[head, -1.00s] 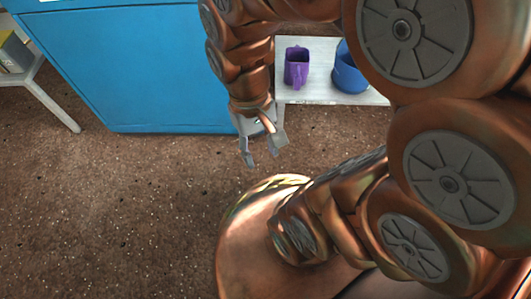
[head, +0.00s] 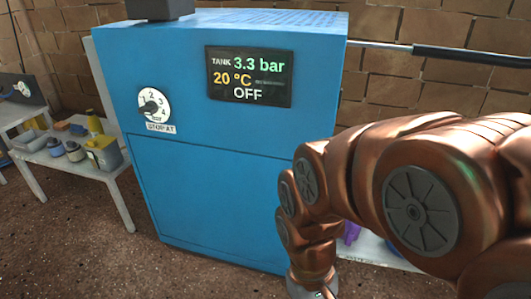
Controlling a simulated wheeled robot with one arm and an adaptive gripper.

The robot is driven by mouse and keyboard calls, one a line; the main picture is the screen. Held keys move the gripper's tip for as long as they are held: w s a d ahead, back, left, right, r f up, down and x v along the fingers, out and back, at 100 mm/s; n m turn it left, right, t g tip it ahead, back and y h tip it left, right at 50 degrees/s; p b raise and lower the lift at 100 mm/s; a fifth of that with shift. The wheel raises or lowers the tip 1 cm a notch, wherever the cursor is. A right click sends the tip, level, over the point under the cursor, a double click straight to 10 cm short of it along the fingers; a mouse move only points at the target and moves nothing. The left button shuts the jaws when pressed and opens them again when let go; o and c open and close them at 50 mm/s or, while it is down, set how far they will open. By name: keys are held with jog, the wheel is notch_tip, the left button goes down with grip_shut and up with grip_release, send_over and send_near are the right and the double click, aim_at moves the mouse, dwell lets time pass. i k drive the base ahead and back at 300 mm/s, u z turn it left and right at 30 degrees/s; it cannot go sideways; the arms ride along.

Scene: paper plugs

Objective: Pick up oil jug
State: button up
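No label in view marks an oil jug, so I cannot tell for sure which thing it is. A purple vessel (head: 351,232) on the right bench is mostly hidden behind my arm. My gripper (head: 322,293) is at the bottom edge, in front of the blue machine and far from the left table. Its fingers are mostly cut off by the frame.
A large blue machine (head: 220,185) with a dial (head: 153,106) and a display reading 3.3 bar, 20 °C, OFF (head: 249,77) fills the middle. The left table (head: 117,185) also holds small round pots (head: 74,151). The white bench (head: 372,250) is right of the machine. Floor at lower left is clear.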

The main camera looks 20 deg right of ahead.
aim_at(352, 231)
jog(key=u, duration=1.65)
jog(key=k, duration=1.35)
jog(key=u, duration=0.05)
